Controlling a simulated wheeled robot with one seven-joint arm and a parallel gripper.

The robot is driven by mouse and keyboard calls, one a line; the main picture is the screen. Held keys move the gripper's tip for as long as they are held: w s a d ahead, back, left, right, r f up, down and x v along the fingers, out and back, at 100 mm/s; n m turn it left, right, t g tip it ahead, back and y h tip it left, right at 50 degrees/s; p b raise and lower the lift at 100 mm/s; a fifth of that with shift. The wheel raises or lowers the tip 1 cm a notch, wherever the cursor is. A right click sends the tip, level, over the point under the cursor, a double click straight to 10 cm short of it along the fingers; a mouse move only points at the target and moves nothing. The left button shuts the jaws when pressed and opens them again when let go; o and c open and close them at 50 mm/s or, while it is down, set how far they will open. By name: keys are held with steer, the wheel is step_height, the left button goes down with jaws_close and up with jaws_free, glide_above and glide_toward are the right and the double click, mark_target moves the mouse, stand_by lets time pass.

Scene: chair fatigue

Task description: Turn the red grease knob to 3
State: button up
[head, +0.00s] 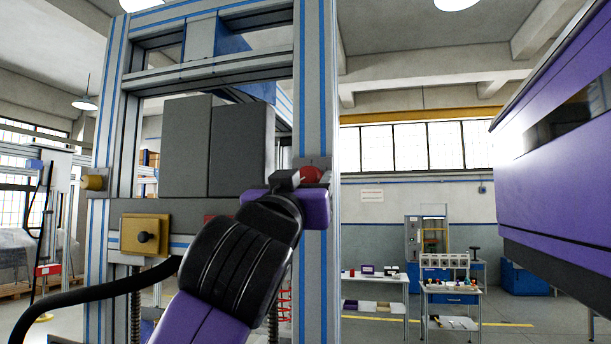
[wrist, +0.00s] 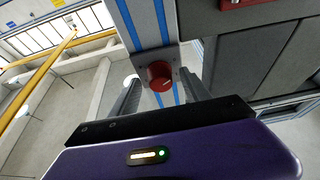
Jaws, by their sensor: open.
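The red grease knob (wrist: 160,74) is a round dial on a small grey plate fixed to the blue-striped aluminium post. In the wrist view it lies between the two fingertips of my gripper (wrist: 159,80), with a finger on each side and visible gaps. Its number marks are too small to read. In the head view, the red knob (head: 311,174) shows at the right post, just beyond my purple gripper (head: 300,185), which partly hides it. My gripper is open and holds nothing. Whether the fingertips have reached the knob's depth is unclear.
The test frame's left post (head: 100,250) carries a yellow knob (head: 94,182). A yellow box with a black knob (head: 145,235) sits on the crossbar. Dark grey pads (head: 212,147) stand inside the frame. Worktables (head: 450,297) stand far back right, with open floor around.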

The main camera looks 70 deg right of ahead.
steer(key=shift+d, duration=0.1)
jaws_close()
